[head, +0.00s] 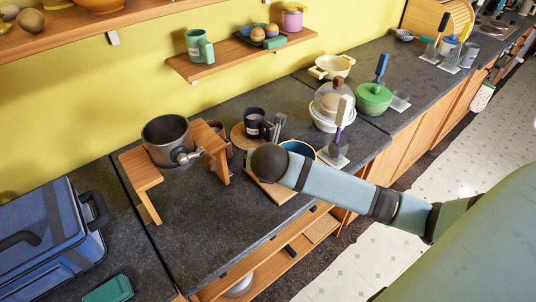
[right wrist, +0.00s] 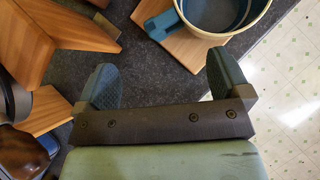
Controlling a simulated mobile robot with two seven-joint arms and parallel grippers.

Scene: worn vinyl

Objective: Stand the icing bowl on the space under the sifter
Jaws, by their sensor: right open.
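The sifter (head: 167,138) is a dark grey metal pot with a side handle, held up in a wooden stand (head: 142,176) on the counter. The space under it lies between the stand's legs and is partly hidden in the head view. The icing bowl (head: 302,147), cream outside and blue inside, is mostly hidden behind my right arm. In the right wrist view the bowl (right wrist: 222,32) sits on a wooden board (right wrist: 190,50), its blue handle (right wrist: 160,25) pointing left. My right gripper (right wrist: 162,80) is open and empty, short of the bowl. My left gripper is out of view.
A black mug (head: 255,122) stands on a round board behind my right arm. A white pot with a glass dome (head: 328,108) and a green pot (head: 373,98) stand farther right. A blue case (head: 45,245) is at left. The counter before the stand is clear.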

